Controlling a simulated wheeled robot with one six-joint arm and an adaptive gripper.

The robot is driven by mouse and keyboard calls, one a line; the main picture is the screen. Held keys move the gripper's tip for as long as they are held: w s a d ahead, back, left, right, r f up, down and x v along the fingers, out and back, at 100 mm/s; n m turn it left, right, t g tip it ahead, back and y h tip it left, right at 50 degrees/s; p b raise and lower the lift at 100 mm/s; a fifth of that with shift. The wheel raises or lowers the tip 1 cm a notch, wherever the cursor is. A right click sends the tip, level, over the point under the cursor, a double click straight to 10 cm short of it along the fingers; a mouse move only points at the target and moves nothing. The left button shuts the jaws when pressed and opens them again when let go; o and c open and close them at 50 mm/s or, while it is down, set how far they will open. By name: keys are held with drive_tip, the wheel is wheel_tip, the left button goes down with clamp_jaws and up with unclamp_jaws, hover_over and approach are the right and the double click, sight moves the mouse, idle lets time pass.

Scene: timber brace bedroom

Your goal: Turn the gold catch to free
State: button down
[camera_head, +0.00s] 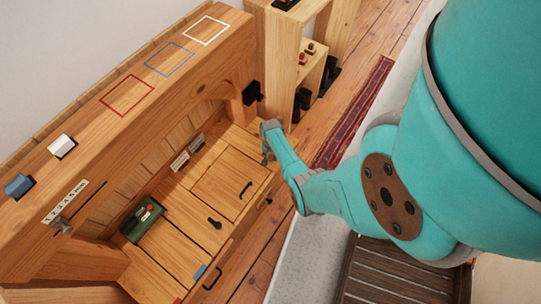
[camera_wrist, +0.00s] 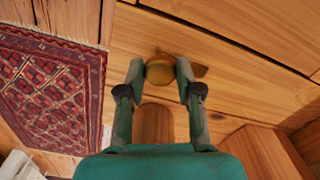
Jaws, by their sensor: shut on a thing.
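The gold catch (camera_wrist: 160,70) shows in the wrist view as a round gold knob on a wooden face. My gripper (camera_wrist: 160,68) has one finger on each side of it and is shut on it. A rounded wooden piece (camera_wrist: 153,122) shows between the fingers, just below the knob; I cannot tell whether it belongs to the catch. In the head view my gripper (camera_head: 266,143) is at the far right end of the wooden bench. The catch is too small or hidden there to make out.
The bench has a lidded panel (camera_head: 222,184) with a dark handle, a green box (camera_head: 142,219) and a black knob (camera_head: 214,223). A black block (camera_head: 252,93) is on the post behind my gripper. A wooden shelf unit (camera_head: 285,50) stands beyond. A red rug (camera_wrist: 50,95) lies on the floor.

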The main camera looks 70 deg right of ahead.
sight(270, 157)
drive_tip(key=c, duration=0.8)
unclamp_jaws()
drive_tip(key=shift+o, duration=0.2)
wheel_tip(270, 157, up, 12)
idle(0.4)
